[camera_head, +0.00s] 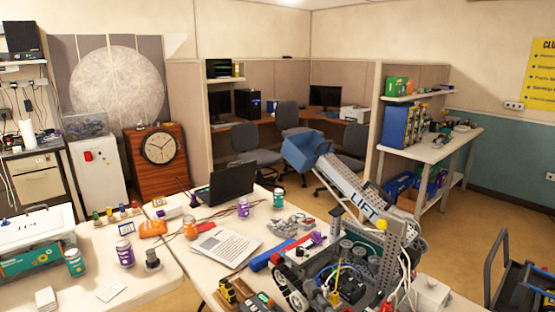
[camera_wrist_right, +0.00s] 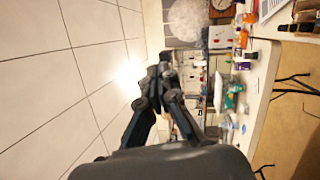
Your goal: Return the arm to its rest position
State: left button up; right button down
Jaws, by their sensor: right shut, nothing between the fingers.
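My right gripper (camera_wrist_right: 163,75) shows in the right wrist view. Its dark fingers are together at the tips, with nothing between them. The picture there is turned on its side, with the ceiling panels at the left and a white table edge at the right. The gripper appears held in free air, apart from the table and the things on it. I cannot make out either gripper in the head view. My left gripper is in neither view.
A white table (camera_head: 185,250) holds a black laptop (camera_head: 226,184), a printed sheet (camera_head: 222,245), bottles such as a purple one (camera_head: 124,253), and a large built robot (camera_head: 345,262) with a raised blue scoop (camera_head: 304,150). Chairs (camera_head: 256,142) and a wooden clock (camera_head: 158,165) stand behind.

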jog(key=s+d+f+m+g+h, duration=0.55)
jog(key=d+f+m+h, duration=0.6)
jog(key=m, duration=0.45)
jog(key=s+d+f+m+g+y, duration=0.1)
jog(key=s+f+m+g, duration=0.4)
jog(key=s, duration=0.6)
jog(key=s+d+f+m+g+y, duration=0.15)
jog(key=s+f+g, duration=0.25)
jog(key=s+f, duration=0.45)
notch_tip(320, 180, down, 26)
jog(key=s+r+g+b, duration=0.1)
jog(key=s+b, duration=0.1)
jog(key=b, duration=0.1)
jog(key=s+d+f+g+b, duration=0.1)
jog(key=s+d+f+b, duration=0.1)
jog(key=s+f, duration=1.6)
notch_tip(320, 180, down, 4)
jog(key=shift+d+r+g+b, duration=0.15)
jog(key=shift+g+b, duration=0.2)
jog(key=shift+b, duration=0.1)
